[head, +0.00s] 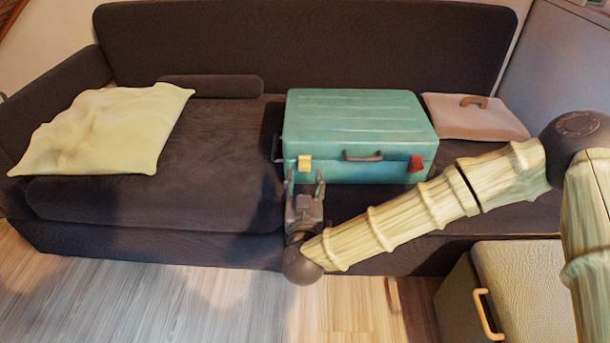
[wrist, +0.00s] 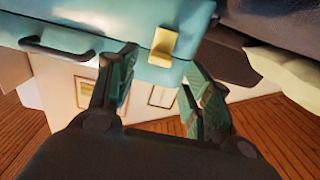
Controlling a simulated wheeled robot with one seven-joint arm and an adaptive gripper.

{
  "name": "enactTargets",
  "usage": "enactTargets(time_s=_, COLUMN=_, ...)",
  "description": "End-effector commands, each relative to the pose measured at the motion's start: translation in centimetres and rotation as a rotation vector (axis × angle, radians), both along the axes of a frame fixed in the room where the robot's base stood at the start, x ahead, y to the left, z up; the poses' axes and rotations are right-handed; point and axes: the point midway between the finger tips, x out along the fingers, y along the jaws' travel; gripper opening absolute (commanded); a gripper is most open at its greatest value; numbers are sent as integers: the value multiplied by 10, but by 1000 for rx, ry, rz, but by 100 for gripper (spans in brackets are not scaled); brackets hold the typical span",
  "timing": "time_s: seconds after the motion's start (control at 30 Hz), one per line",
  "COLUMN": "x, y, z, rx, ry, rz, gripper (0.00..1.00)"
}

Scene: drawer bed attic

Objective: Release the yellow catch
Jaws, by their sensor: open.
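The yellow catch (head: 305,163) is on the front left of a teal case (head: 358,113) that lies closed on the sofa. In the wrist view the yellow catch (wrist: 164,47) shows as a bent tab on the case front (wrist: 110,25), just beyond my fingertips. My gripper (head: 305,183) is open and empty, just in front of and below the catch. In the wrist view my gripper (wrist: 160,72) has a finger on either side of the catch in the picture. I cannot tell whether a finger touches it.
A red catch (head: 416,163) and a dark handle (head: 362,157) are also on the case front. A pale yellow pillow (head: 100,130) lies at left on the dark sofa (head: 150,215). A flat beige case (head: 474,118) lies at right. A box with a padded top (head: 525,280) stands at lower right.

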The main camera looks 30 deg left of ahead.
Motion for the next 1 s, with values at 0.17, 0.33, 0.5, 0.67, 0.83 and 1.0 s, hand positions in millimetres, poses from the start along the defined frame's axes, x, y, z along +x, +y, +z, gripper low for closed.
enactTargets(time_s=0.17, x=21, y=13, z=-3, rx=0, ry=0, rz=-1, gripper=50)
enactTargets(time_s=0.33, x=32, y=21, z=-2, rx=-1, ry=1, rz=0, gripper=50)
enactTargets(time_s=0.5, x=36, y=24, z=-1, rx=-1, ry=1, rz=1, gripper=50)
enactTargets(time_s=0.67, x=36, y=24, z=0, rx=-1, ry=1, rz=1, gripper=50)
enactTargets(time_s=0.83, x=36, y=24, z=0, rx=-1, ry=1, rz=1, gripper=30)
enactTargets(time_s=1.0, x=36, y=24, z=0, rx=-1, ry=1, rz=1, gripper=4)
